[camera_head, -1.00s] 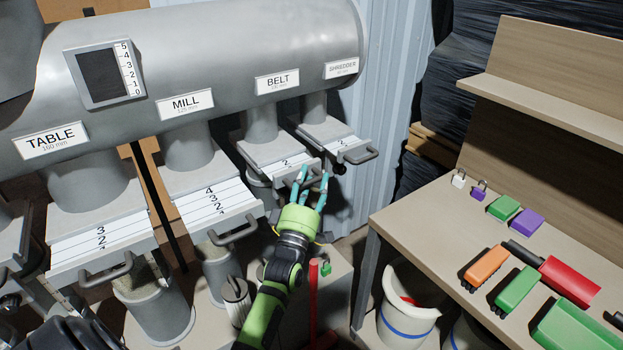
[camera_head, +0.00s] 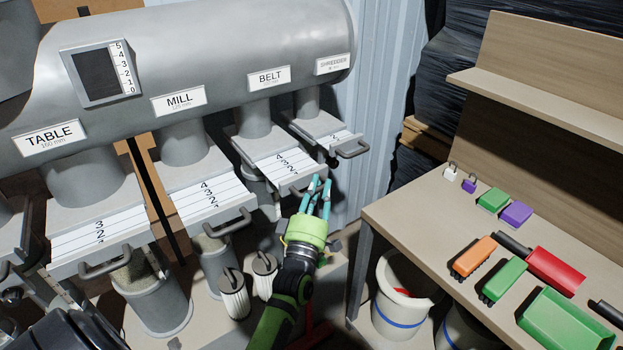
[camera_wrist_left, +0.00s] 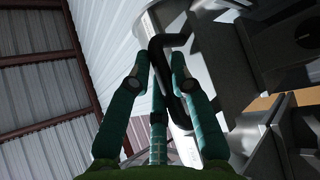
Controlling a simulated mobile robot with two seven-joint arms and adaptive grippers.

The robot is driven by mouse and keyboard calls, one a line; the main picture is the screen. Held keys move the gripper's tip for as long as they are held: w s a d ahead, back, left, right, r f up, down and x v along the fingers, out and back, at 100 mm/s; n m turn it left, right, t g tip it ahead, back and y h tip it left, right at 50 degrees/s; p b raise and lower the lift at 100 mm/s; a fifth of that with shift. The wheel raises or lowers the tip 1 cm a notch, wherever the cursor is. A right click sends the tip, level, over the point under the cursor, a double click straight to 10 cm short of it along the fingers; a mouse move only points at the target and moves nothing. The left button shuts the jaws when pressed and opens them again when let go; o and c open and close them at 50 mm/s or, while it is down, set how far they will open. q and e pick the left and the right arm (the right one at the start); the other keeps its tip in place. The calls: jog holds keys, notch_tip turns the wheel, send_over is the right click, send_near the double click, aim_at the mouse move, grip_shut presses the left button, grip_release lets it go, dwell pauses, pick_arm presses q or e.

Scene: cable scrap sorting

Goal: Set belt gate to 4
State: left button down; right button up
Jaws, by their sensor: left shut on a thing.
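The BELT gate (camera_head: 270,167) is a pale sliding plate with a numbered scale, under the BELT label (camera_head: 269,78). It is drawn out, with 4, 3 and 2 readable on it; the exact reading at the slot is too small to tell. My left gripper (camera_head: 320,187) is shut on the gate's handle at its front end, and its fingers partly hide the handle. In the left wrist view the dark bent handle (camera_wrist_left: 157,44) passes between the teal fingers. My right gripper is not in view.
The MILL gate (camera_head: 190,202), TABLE gate (camera_head: 75,232) and SHREDDER gate (camera_head: 322,128) sit alongside. A bench (camera_head: 410,215) with brushes, padlocks and a red scoop stands at right. A white bucket (camera_head: 392,320) is below.

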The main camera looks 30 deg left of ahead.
pick_arm(q)
jog(key=shift+f, duration=0.15)
jog(key=c, duration=1.1)
grip_release()
jog(key=shift+d, duration=0.2)
jog(key=shift+s, duration=0.1)
jog(key=shift+r, duration=0.2)
jog(key=v, duration=1.2)
jog(key=shift+f, duration=0.1)
